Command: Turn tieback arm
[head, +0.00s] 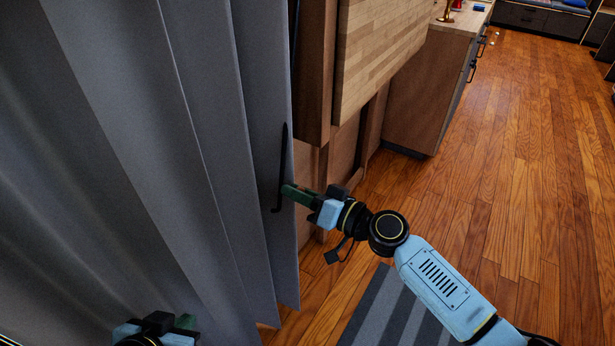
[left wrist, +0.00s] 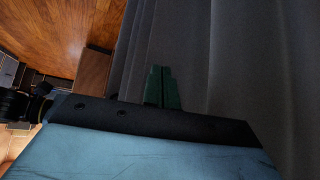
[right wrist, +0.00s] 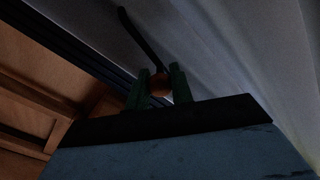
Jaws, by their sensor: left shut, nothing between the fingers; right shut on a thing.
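The tieback arm (head: 284,150) is a thin black rod with a hooked lower end, upright against the edge of the grey curtain (head: 190,120). My right gripper (head: 288,191) comes in from the right and is at the rod's lower part. In the right wrist view the dark arm (right wrist: 140,37) runs down to a round brown-orange piece (right wrist: 159,86) between the fingers of my right gripper, which is shut on it. My left gripper (head: 186,322) is low in front of the curtain. In the left wrist view its green fingers (left wrist: 162,86) are together and empty.
A wooden panel and counter (head: 375,50) stand just right of the curtain. A wooden cabinet (head: 425,90) is beyond it. A grey striped rug (head: 375,305) lies below my right arm. The wooden floor (head: 530,170) to the right is clear.

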